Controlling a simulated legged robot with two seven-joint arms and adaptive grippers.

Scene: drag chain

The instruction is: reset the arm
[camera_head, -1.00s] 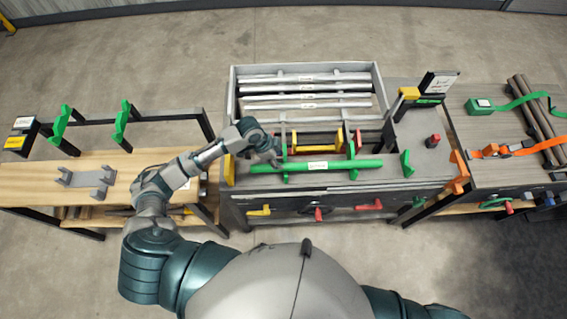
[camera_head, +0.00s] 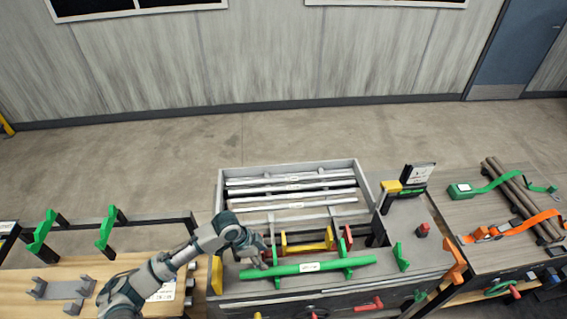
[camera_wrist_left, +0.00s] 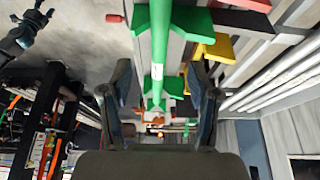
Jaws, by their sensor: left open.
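My left arm comes in from the lower left in the head view, and its gripper (camera_head: 262,258) is over the near left part of the grey workbench. The gripper is close to the left end of a green bar (camera_head: 335,264), which has a white label and lies across green supports. In the left wrist view the left gripper (camera_wrist_left: 162,95) is open, with one dark finger on each side of the green bar (camera_wrist_left: 160,50). I cannot tell whether the fingers touch the bar. My right gripper is not in view.
A grey tray (camera_head: 223,186) with several silver rods lies behind the green bar. A yellow bar (camera_head: 305,247) sits between. A wooden table (camera_head: 30,275) with green brackets is at left. A table (camera_head: 490,255) with brown rods and straps is at right.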

